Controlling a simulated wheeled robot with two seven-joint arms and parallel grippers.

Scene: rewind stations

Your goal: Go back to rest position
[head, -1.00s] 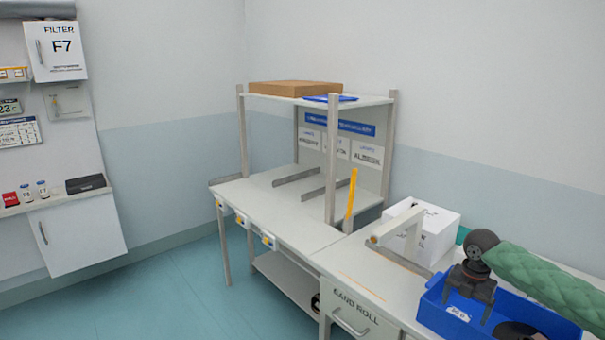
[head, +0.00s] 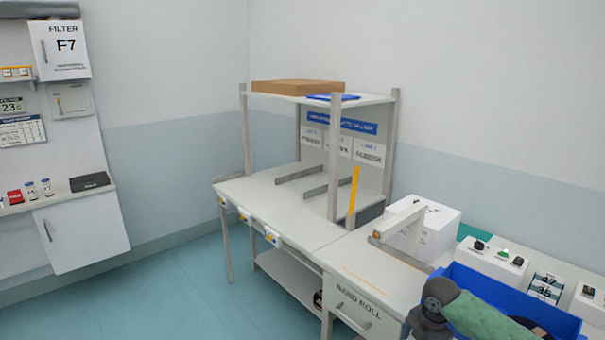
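My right arm, in a green quilted sleeve, comes in from the lower right in the head view. My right gripper (head: 427,325) is at the bottom edge, in front of the left end of a blue bin (head: 535,298). Its fingers are cut off or hidden, so I cannot tell whether they are open or shut. My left gripper is out of view.
A white bench (head: 290,215) with a shelf carries a brown board (head: 298,88) on top. A white box (head: 425,228) and a drawer unit (head: 355,308) are nearer. Several small boxes stand behind the bin. The floor (head: 150,300) at left is clear.

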